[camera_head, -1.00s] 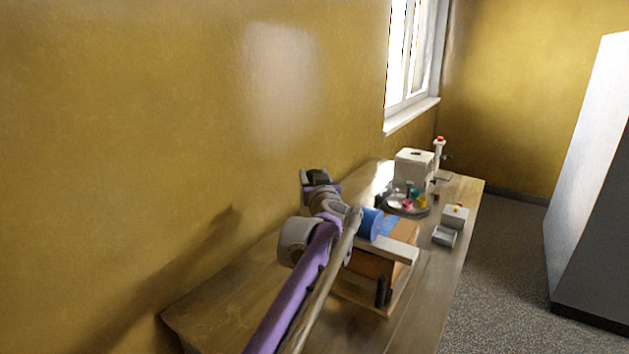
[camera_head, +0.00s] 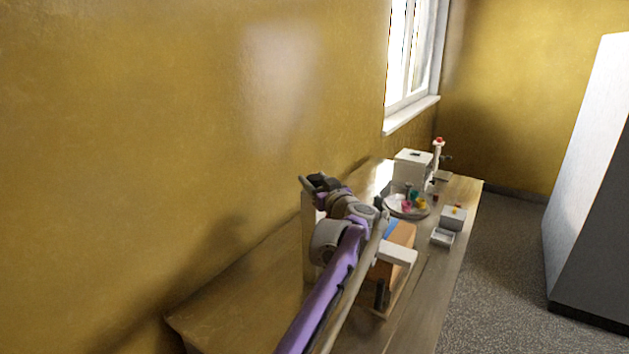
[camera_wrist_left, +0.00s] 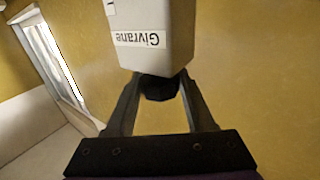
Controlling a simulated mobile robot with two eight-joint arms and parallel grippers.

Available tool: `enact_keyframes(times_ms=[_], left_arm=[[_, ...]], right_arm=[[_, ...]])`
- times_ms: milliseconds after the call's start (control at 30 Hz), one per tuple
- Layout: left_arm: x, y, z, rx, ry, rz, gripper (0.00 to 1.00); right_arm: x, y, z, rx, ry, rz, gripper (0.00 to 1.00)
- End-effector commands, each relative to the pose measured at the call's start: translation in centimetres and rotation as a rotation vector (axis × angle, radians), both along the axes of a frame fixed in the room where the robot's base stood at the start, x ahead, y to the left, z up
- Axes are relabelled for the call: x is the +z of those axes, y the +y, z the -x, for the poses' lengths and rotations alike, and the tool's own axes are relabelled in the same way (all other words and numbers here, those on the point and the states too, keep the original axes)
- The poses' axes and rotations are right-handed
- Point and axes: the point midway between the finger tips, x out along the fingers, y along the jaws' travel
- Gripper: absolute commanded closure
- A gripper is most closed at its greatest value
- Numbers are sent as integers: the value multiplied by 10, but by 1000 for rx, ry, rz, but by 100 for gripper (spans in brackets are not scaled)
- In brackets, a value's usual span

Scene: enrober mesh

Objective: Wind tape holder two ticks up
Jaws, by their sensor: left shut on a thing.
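My left gripper (camera_head: 314,183) is at the upper end of my purple arm, over the left part of the bench. In the left wrist view its two dark fingers (camera_wrist_left: 158,88) are shut on a black knob (camera_wrist_left: 160,92). The knob sits against the end of a pale box (camera_wrist_left: 155,40) with a label reading "Givrane", upside down in that view. In the head view a pale upright body (camera_head: 308,240) shows beside my arm, partly hidden by it. I cannot make out a tape holder or tick marks. My right gripper is not in view.
An orange-brown block (camera_head: 402,237) with a pale bar (camera_head: 398,254) stands on the wooden bench (camera_head: 225,310) right of my arm. Beyond are a round tray (camera_head: 393,207) with coloured items, a white box (camera_head: 410,167) and small grey boxes (camera_head: 443,237). The yellow wall is close behind.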

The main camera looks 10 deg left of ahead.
Motion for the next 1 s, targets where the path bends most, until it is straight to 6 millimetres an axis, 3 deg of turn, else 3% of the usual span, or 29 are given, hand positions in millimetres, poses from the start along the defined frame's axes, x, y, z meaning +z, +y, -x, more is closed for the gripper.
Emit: enact_keyframes(times_ms=[33,167,200,567,1000], left_arm=[[1,0,0,0,-1,-3,41],[1,0,0,0,-1,-3,17],[1,0,0,0,-1,-2,17],[1,-5,6,-3,0,-1,17],[0,-50,73,-3,-1,-1,17]], right_arm=[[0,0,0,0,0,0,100],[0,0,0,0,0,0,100],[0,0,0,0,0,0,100],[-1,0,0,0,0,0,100],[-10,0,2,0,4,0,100]])
